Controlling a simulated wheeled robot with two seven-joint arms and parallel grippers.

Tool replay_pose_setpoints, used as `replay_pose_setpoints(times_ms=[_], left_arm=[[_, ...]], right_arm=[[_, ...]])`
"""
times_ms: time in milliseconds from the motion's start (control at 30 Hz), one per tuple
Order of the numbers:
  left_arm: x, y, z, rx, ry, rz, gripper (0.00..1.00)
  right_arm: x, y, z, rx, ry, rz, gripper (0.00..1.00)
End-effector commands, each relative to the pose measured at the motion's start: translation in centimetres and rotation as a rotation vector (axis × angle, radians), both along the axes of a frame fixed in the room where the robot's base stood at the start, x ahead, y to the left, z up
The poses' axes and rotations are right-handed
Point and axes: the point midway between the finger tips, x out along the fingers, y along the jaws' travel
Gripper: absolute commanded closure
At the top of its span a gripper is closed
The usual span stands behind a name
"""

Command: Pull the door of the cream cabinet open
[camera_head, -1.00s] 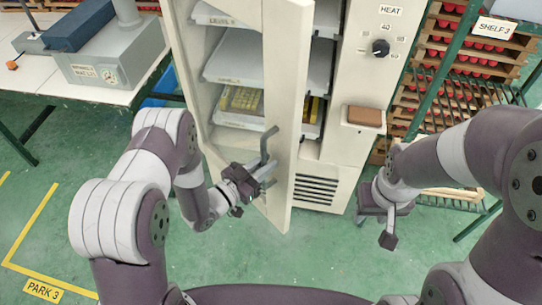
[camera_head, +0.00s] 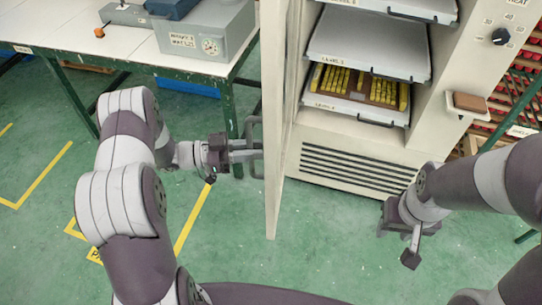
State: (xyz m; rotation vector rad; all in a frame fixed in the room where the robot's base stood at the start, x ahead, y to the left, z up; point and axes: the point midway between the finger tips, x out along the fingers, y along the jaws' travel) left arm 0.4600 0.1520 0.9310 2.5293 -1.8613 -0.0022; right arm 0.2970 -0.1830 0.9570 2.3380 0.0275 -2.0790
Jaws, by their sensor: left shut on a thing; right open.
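The cream cabinet (camera_head: 436,128) stands at the upper right with its front open to view. Its door (camera_head: 272,75) is swung wide and seen nearly edge-on, to the left of the opening. My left gripper (camera_head: 248,151) is shut on the grey door handle (camera_head: 254,168) on the door's left face. My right gripper (camera_head: 396,238) is open and empty, in front of the cabinet's lower right, apart from it.
Inside the cabinet are shelf trays (camera_head: 368,48), the lower one holding yellow pieces (camera_head: 345,82). A white table (camera_head: 100,42) with a grey gauge box (camera_head: 205,38) stands behind the door on the left. A brown block (camera_head: 469,101) sits on a small ledge at right. Green floor in front is clear.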

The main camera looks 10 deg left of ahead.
Motion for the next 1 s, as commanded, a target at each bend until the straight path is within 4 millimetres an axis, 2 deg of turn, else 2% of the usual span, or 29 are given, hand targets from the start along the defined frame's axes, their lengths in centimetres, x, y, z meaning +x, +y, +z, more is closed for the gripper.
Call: replay_pose_setpoints(times_ms=[100, 300, 767, 800, 833, 1000], left_arm=[[0.2, 1.9, -0.3, 0.0, 0.004, 0.001, 1.0], [0.5, 3.7, -0.2, -0.001, 0.005, 0.0, 1.0], [0.6, 4.2, -0.1, -0.001, 0.004, 0.0, 1.0], [0.6, 4.2, -0.1, -0.001, 0.003, 0.0, 0.72], [0.6, 4.2, -0.1, -0.001, 0.003, 0.0, 0.62], [0.7, 4.2, 0.0, -0.001, 0.002, 0.0, 0.61]], right_arm=[[0.0, 0.0, -0.5, 0.0, 0.0, 0.0, 0.57], [0.0, 0.0, -0.7, 0.0, 0.0, 0.0, 0.57], [0.0, 0.0, -0.7, 0.0, 0.0, 0.0, 0.57], [0.0, 0.0, -0.7, 0.0, 0.0, 0.0, 0.57], [0.0, 0.0, -0.7, 0.0, 0.0, 0.0, 0.57], [0.0, 0.0, -0.7, 0.0, 0.0, 0.0, 0.57]])
